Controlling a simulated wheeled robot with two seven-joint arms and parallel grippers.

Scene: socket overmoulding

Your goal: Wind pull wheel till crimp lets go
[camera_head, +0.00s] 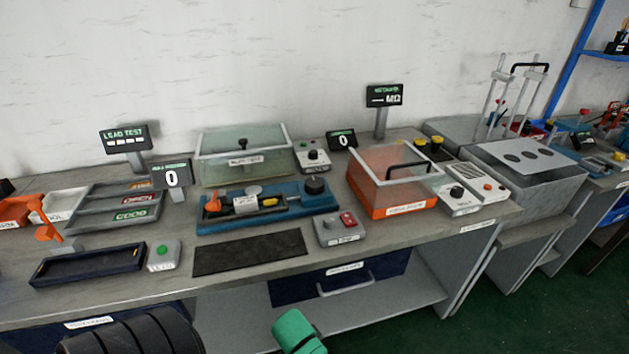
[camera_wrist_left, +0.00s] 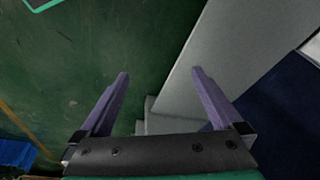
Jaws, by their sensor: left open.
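A blue pull tester (camera_head: 265,207) lies on the bench in the head view. A black round knob (camera_head: 315,185), which looks like its wheel, stands at its right end. An orange part (camera_head: 213,203) sits at its left end, with a pale labelled block (camera_head: 246,204) and a yellow piece (camera_head: 270,202) along the middle. Whether a crimp is held there is too small to tell. A display (camera_head: 172,178) behind it reads 0. My left gripper (camera_wrist_left: 160,73) is open and empty in the left wrist view, over green floor beside a grey panel. My right gripper is out of view.
A dark mat (camera_head: 249,252) and a grey box with a red button (camera_head: 341,228) lie in front of the tester. A glass-lidded box (camera_head: 243,157) stands behind, an orange-based box (camera_head: 392,182) to the right. A black tray (camera_head: 88,265) and labelled sorting trays (camera_head: 115,207) are left.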

